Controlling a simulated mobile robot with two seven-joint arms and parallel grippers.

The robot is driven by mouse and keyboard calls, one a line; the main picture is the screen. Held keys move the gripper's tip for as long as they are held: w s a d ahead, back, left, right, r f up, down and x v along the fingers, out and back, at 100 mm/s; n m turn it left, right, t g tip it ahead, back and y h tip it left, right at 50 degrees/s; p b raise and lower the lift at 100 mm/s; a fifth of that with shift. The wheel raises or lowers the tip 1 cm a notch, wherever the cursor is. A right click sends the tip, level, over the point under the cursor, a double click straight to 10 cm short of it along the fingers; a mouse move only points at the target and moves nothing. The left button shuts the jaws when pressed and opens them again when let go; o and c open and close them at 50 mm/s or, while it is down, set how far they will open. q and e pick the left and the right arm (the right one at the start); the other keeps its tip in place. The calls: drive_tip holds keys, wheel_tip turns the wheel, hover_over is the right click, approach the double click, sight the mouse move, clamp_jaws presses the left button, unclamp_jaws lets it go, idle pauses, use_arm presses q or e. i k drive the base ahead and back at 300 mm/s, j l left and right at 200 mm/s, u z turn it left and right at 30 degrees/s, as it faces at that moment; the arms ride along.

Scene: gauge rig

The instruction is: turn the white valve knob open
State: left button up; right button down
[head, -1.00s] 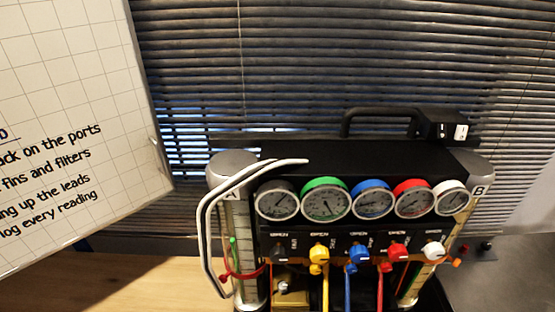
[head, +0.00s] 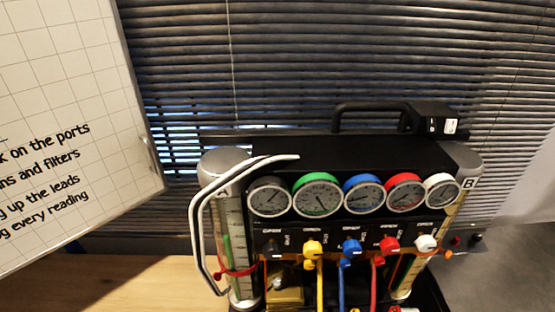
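The white valve knob (head: 426,243) is at the right end of a row of knobs on the front of the black gauge rig (head: 370,152). It sits below the white-rimmed gauge (head: 442,191). An "OPEN" label is printed just above it, but the knob is too small to read its exact setting. Neither of my grippers is in view, and nothing is touching the knob.
Black, yellow (head: 312,249), blue (head: 351,246) and red (head: 389,245) knobs sit left of the white one, with hoses below some. A white curved tube (head: 205,225) loops at the rig's left. A whiteboard (head: 75,85) stands at left; blinds hang behind.

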sight(425, 244)
drive_tip(key=z, duration=1.1)
